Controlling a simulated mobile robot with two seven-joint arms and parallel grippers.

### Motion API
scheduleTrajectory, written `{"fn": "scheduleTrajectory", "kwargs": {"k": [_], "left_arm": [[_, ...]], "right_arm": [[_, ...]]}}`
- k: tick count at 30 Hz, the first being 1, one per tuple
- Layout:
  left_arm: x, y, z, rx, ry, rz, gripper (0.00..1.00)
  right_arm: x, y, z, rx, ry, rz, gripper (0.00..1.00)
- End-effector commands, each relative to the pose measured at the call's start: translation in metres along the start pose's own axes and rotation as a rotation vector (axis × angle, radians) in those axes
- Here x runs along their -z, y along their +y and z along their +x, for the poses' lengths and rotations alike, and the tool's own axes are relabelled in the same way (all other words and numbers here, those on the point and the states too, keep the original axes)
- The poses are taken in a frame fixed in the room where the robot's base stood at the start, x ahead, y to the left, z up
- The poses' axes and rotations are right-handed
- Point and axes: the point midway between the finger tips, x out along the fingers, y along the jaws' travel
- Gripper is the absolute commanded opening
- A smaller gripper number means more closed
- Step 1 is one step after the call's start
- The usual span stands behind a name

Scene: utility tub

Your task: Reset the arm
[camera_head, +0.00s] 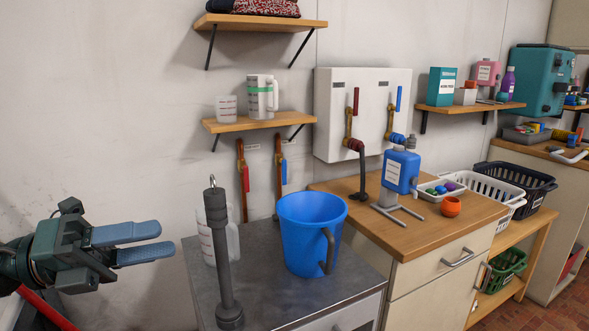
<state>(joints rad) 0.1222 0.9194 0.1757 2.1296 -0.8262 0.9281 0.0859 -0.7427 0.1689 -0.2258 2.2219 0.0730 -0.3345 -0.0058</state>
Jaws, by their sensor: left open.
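My left gripper (152,243) comes in from the left edge, with its two blue-grey fingers pointing right and a gap between them. It is open and empty, in the air to the left of the grey counter (265,298). It touches nothing that I can see. My right gripper is not in view.
A blue bucket (304,232) and a tall grey post (221,250) stand on the grey counter, with a white jug (232,243) partly behind the post. A wooden-topped cabinet (420,230) holds a blue container (400,171). Wall shelves (259,123) hang above.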

Motion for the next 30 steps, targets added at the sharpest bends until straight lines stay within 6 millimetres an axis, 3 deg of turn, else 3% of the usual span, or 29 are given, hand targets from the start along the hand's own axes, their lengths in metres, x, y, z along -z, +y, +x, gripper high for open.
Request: {"fn": "scheduleTrajectory", "kwargs": {"k": [2, 5, 6, 8, 9, 13, 18, 21, 25, 30], "left_arm": [[-0.009, 0.014, 0.008, 0.144, -0.198, -0.283, 0.46], [-0.009, 0.058, 0.004, 0.249, -0.489, -0.662, 0.46], [-0.001, 0.082, 0.001, 0.265, -0.61, -0.821, 0.46], [0.022, 0.12, -0.004, 0.263, -0.788, -1.064, 0.46], [0.043, 0.143, -0.007, 0.245, -0.894, -1.211, 0.46], [0.125, 0.196, -0.008, 0.145, -1.155, -1.611, 0.46], [0.221, 0.218, 0.002, -0.006, -1.343, -1.967, 0.46], [0.255, 0.219, 0.007, -0.067, -1.394, -2.084, 0.46], [0.273, 0.219, 0.011, -0.103, -1.417, -2.146, 0.46], [0.275, 0.22, 0.011, -0.106, -1.418, -2.15, 0.46]], "right_arm": [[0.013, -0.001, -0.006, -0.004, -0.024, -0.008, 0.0], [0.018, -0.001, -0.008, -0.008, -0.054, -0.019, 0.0], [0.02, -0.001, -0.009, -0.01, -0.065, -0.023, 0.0], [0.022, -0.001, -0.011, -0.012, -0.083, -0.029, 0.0], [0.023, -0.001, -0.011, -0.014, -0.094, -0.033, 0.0], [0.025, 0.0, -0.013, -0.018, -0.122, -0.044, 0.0], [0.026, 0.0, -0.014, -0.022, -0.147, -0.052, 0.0], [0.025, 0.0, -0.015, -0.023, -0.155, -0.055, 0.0], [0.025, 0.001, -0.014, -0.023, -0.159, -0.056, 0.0], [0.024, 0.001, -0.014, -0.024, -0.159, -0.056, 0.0]]}}
